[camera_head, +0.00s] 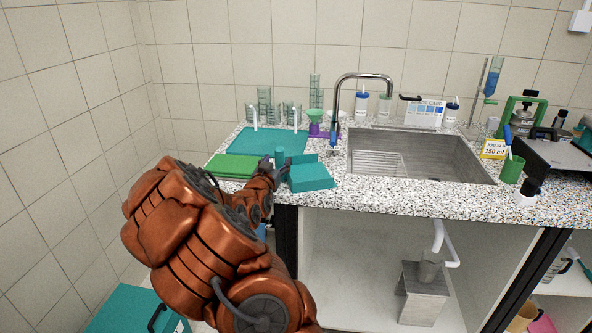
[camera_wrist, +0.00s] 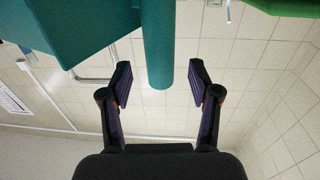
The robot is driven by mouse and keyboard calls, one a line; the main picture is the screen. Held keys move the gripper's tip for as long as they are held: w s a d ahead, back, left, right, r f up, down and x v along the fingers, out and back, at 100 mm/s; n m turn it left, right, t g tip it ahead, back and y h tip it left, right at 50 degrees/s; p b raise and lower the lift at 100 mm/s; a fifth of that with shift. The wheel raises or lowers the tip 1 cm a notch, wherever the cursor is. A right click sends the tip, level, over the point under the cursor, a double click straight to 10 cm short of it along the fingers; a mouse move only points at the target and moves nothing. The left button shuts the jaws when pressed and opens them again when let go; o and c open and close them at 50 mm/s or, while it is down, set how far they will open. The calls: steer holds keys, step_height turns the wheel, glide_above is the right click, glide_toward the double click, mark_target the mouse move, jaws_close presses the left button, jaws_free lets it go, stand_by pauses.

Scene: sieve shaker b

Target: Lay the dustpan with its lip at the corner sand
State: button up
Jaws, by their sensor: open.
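The teal dustpan (camera_head: 311,178) sits on the speckled counter at its front edge, left of the sink. In the wrist view, its flat-sided pan (camera_wrist: 75,30) fills the upper left. My gripper (camera_wrist: 159,82) is open, one finger on each side of the handle, with a gap on both sides. In the head view my gripper (camera_head: 279,171) is at the counter's front edge, beside the pan. I cannot make out any sand.
A green folded cloth or board (camera_head: 232,167) lies left of my gripper, and a teal mat (camera_head: 262,141) behind it. Glassware (camera_head: 265,105) and a purple stand with a green funnel (camera_head: 318,122) stand at the back. The sink (camera_head: 415,155) is to the right.

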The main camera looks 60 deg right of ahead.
mark_target(278, 160)
steer(key=shift+p+x, duration=0.4)
steer(key=shift+x, duration=1.25)
jaws_close()
